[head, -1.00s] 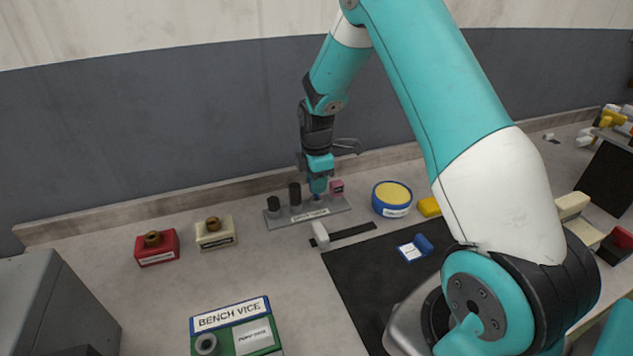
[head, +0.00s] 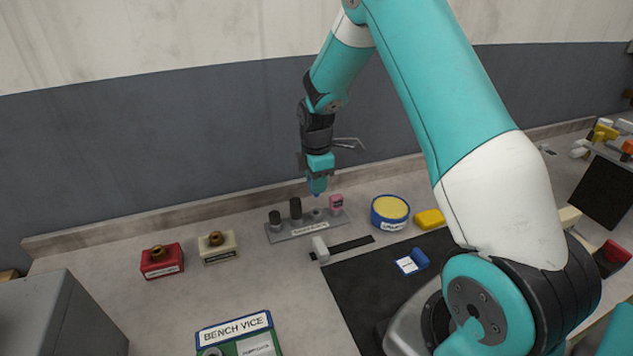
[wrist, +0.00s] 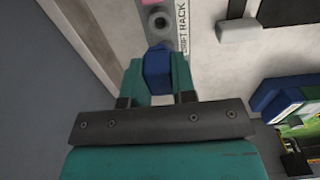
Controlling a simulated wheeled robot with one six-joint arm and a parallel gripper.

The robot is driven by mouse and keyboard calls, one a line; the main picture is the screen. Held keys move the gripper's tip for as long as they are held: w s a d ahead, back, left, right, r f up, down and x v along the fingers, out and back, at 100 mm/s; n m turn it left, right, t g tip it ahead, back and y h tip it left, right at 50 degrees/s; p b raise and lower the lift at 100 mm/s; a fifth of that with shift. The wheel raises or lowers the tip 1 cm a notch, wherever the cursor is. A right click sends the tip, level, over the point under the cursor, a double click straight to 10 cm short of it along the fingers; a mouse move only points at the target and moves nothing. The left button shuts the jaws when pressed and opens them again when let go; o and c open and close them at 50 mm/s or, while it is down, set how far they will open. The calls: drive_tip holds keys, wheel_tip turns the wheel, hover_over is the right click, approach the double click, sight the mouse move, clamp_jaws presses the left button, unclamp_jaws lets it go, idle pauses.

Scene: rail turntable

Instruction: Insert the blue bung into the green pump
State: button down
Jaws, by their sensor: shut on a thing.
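My gripper (head: 316,190) is shut on a blue piece (wrist: 157,70), held just above the drift rack (head: 288,233). An empty socket (wrist: 160,22) shows in the rack ahead of the piece in the wrist view. A blue cylinder-like part (head: 420,258), perhaps the bung, lies on the black mat beside a white label; its wording is too small to read.
Black and pink drifts (head: 336,204) stand in the rack. Red (head: 162,264) and cream (head: 218,249) blocks with brass fittings are to its left. A blue-and-yellow tin (head: 390,212) and a yellow block (head: 429,219) are right. A grey cabinet (head: 70,315) stands front left.

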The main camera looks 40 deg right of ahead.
drive_tip(key=shift+r, duration=0.1)
drive_tip(key=shift+r+p, duration=1.9)
drive_tip(key=shift+r, duration=0.6)
drive_tip(key=shift+f, duration=0.1)
